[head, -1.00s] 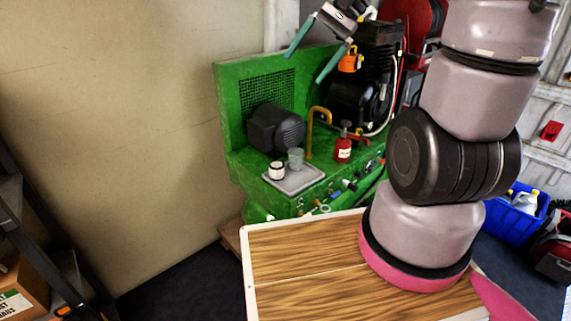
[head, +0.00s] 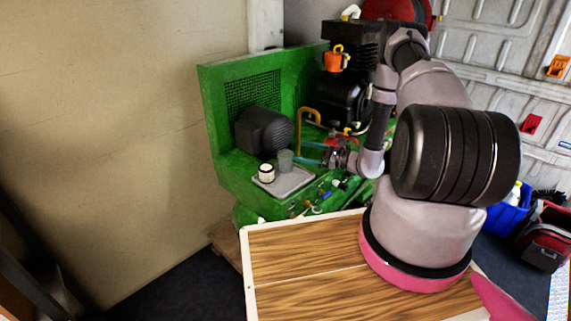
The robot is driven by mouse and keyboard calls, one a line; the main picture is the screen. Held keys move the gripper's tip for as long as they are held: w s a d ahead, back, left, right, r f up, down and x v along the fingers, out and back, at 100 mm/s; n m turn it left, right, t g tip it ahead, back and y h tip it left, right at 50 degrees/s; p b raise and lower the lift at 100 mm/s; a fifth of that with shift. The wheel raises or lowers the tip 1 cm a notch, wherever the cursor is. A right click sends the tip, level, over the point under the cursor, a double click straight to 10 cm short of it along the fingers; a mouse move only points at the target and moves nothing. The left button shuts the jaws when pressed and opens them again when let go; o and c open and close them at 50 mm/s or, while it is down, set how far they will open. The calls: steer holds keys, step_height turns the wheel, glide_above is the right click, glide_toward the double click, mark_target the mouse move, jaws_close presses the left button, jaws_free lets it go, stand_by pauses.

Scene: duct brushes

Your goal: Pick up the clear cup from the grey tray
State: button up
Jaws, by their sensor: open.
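The clear cup (head: 285,160) stands upright on the grey tray (head: 288,184), on the ledge of a green machine. A small white jar with a dark lid (head: 266,173) stands on the tray to its left. My gripper (head: 298,155) is low over the ledge, pointing left, with its teal fingers at the right side of the cup. The fingers are open. They overlap the cup's edge in the picture, and I cannot tell whether they touch it or reach around it.
A black motor (head: 263,131) stands just behind the tray on the green machine (head: 212,110). A yellow-brown bent pipe (head: 301,128) rises close behind my gripper. Fittings and knobs (head: 325,195) line the front panel. A wood-topped surface (head: 300,250) lies in front.

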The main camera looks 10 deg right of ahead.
mark_target(285, 162)
steer(key=f+m, duration=0.1)
steer(key=f, duration=0.1)
steer(key=d+f+m+t+h, duration=0.1)
steer(key=f, duration=0.1)
steer(key=f+t, duration=0.1)
steer(key=f, duration=0.1)
steer(key=shift+s+d+m+h, duration=0.2)
steer(key=shift+s+m+h, duration=0.15)
steer(key=shift+m+h, duration=0.05)
steer(key=x, duration=0.4)
steer(key=shift+w+a+f, duration=0.15)
steer(key=shift+w, duration=0.1)
steer(key=shift+x, duration=2.95)
steer(key=shift+w, duration=0.1)
steer(key=c, duration=1.2)
